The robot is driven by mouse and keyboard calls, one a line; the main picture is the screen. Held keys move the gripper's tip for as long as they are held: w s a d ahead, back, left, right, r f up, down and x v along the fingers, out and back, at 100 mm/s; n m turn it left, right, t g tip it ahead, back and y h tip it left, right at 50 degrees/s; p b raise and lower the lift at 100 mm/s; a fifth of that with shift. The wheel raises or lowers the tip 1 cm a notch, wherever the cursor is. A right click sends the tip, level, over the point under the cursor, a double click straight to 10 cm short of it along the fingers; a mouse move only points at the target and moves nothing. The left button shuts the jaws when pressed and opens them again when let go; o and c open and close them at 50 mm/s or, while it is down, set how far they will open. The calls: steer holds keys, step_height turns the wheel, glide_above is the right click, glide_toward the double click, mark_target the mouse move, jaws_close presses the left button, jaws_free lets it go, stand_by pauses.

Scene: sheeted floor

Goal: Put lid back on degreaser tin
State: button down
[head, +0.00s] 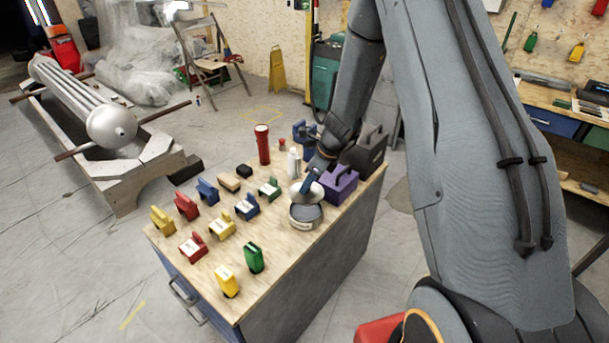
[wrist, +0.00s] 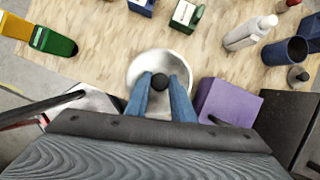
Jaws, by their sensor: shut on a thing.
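The degreaser tin (head: 306,222) is a short round tin with a pale label, standing on the wooden bench top. Its grey round top shows below the lid in the head view. The lid (head: 297,191) is a pale disc just above the tin's far side, apparently apart from it. In the wrist view the lid (wrist: 143,66) has a black knob between my fingers. My gripper (head: 308,186), with blue fingers, is shut on that knob; it also shows in the wrist view (wrist: 160,84). There the lid and fingers hide most or all of the tin.
A purple box (head: 338,186) stands close right of the tin. A white bottle (head: 294,164), red cylinder (head: 263,144) and blue cup (wrist: 292,50) stand behind. Several coloured blocks, including a green one (head: 254,257), cover the left. The bench's front right is bare.

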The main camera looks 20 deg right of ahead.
mark_target(310, 193)
steer(key=shift+f+b, duration=3)
steer(key=shift+f, duration=0.15)
steer(key=shift+a+f, duration=0.1)
steer(key=shift+f, duration=0.05)
stand_by(0.4)
steer(key=c, duration=1)
jaws_free()
steer(key=shift+r+p, duration=3.5)
steer(key=shift+r, duration=0.05)
